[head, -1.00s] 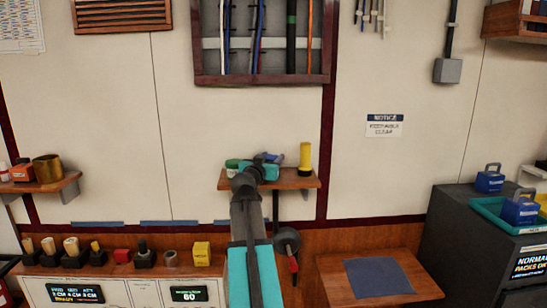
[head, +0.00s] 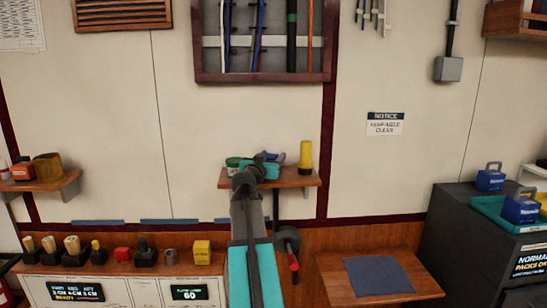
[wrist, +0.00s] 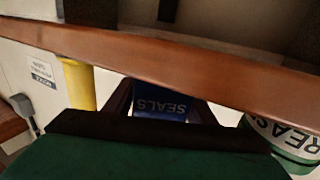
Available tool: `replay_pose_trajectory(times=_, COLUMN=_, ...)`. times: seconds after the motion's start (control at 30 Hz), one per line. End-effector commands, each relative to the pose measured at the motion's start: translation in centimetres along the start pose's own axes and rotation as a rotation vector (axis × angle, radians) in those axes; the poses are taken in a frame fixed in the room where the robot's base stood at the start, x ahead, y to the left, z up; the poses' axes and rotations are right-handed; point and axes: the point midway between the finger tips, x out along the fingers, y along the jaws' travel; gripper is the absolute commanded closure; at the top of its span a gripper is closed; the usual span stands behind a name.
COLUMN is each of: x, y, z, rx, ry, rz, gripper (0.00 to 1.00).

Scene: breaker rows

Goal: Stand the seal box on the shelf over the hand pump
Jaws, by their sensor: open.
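The shelf (head: 292,180) is a small wooden board on the wall, above the dark hand pump (head: 287,240) with its red handle. The seal box (wrist: 163,106) is blue with a white SEALS label, which reads upside down in the wrist view. It is upright at the shelf, behind the board's front edge (wrist: 170,58), which hides its lower end. My gripper (head: 266,160) is over the shelf, open, with its dark fingers on either side of the box. In the head view my gripper largely hides the box. I cannot tell whether the fingers touch it.
A wooden ledge with a blue mat (head: 378,276) is lower right.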

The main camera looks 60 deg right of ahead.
Motion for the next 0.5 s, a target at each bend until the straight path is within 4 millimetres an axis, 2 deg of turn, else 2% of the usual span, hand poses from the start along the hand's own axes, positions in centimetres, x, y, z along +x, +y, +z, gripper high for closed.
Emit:
replay_pose_trajectory(times=0.17, x=-0.9, y=0.1, z=0.0, rx=0.000, ry=0.001, rz=0.000, gripper=0.50)
replay_pose_trajectory(times=0.5, x=-4.9, y=0.1, z=0.1, rx=0.000, ry=0.001, rz=0.000, gripper=0.50)
